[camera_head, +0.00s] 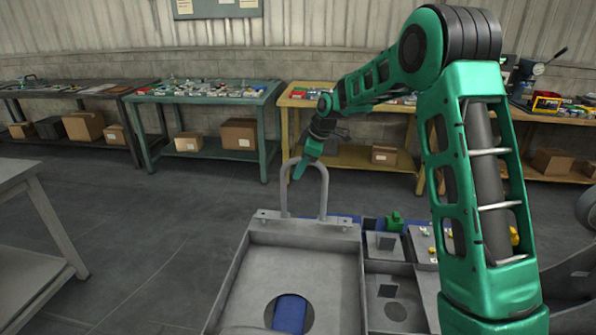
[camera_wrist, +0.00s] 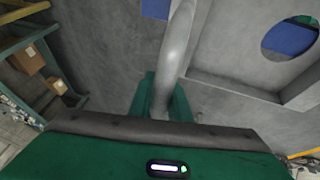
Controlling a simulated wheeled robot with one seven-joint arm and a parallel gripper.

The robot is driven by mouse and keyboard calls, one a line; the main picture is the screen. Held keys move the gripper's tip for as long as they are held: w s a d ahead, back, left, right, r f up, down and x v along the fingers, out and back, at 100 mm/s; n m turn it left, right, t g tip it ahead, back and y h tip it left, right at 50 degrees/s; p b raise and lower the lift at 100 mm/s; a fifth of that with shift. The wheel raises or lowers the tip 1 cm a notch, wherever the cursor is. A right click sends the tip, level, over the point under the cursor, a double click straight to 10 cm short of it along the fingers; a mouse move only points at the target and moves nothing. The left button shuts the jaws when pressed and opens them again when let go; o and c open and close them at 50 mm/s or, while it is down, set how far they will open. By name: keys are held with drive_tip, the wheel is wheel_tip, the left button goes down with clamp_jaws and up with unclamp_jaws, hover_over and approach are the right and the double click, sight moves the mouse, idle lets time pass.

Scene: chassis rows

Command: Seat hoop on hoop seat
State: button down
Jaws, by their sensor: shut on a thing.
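The hoop (camera_head: 323,190) is a grey upside-down U of tube, upright at the back edge of a grey chassis tray (camera_head: 300,262). The hoop seat looks like the raised bar (camera_head: 302,224) along that edge, with small round marks near its ends. The hoop's feet meet the bar in the picture; I cannot tell whether they are in it or just above or behind it. My green gripper (camera_head: 300,171) is shut on the hoop near its top left. In the wrist view the hoop's tube (camera_wrist: 174,55) runs down between my fingers (camera_wrist: 163,98).
Right of the tray are smaller grey compartments (camera_head: 388,290) and a green part (camera_head: 394,222). A blue piece (camera_head: 290,312) shows through the tray's round hole. A grey table (camera_head: 30,230) stands at left. Benches with boxes line the wall; the floor between is clear.

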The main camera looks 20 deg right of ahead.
sight(311, 163)
drive_tip(key=shift+f, duration=1.85)
idle(0.7)
drive_tip(key=c, duration=1.6)
unclamp_jaws()
drive_tip(key=shift+o, duration=0.2)
drive_tip(key=v, duration=1)
drive_tip(key=shift+d, duration=0.1)
drive_tip(key=shift+d+r, duration=0.1)
drive_tip(key=shift+r, duration=0.2)
